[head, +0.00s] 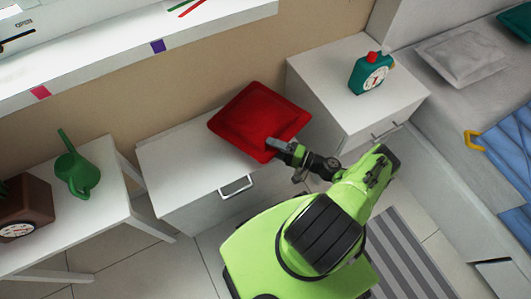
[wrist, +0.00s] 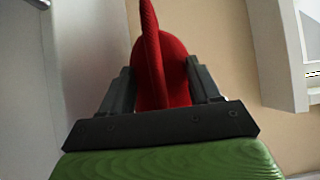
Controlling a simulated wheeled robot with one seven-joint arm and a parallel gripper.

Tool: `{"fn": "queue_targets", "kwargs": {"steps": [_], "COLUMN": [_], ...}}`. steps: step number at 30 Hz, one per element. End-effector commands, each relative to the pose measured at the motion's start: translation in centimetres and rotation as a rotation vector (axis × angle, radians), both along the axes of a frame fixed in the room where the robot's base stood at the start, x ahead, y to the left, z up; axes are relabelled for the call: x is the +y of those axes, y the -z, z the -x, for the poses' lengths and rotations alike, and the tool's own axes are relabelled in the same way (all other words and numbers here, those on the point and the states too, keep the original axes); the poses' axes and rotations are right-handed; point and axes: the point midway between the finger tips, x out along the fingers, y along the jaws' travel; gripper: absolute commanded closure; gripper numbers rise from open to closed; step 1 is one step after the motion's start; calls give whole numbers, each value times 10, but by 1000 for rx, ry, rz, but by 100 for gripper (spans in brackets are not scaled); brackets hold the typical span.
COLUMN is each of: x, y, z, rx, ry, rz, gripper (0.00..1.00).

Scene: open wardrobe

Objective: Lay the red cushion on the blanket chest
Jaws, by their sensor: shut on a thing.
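The red cushion (head: 255,118) is square and shows over the white blanket chest (head: 180,170) in the head view. My gripper (head: 275,145) holds it by its near right edge. In the wrist view the cushion (wrist: 160,70) stands between the two dark fingers of my gripper (wrist: 163,85), which is shut on it. The cushion covers the right part of the chest top. I cannot tell whether it touches the top or hangs a little above it. The left part of the chest top is bare.
A white table (head: 75,225) with a green watering can (head: 76,168) and a brown clock (head: 22,208) is at left. A bed (head: 480,90) is at right. A striped rug (head: 410,260) lies on the floor.

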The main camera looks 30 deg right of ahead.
Motion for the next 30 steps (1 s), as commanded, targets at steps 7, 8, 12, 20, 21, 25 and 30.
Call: {"fn": "queue_targets", "kwargs": {"steps": [7, 8, 12, 20, 21, 25, 30], "x": [0, -1, -1, -1, -1, -1, 10], "y": [48, 53, 56, 55, 55, 55, 54], "z": [-1, -1, 0, 0, 0, 0, -3], "rx": [-6, -5, -5, -2, -2, -2, -2], "ry": [3, 3, 1, 1, 1, 1, -11], "rz": [1, 1, 1, 1, 1, 1, -2], "gripper": [83, 83, 83, 25, 25, 25, 25]}}
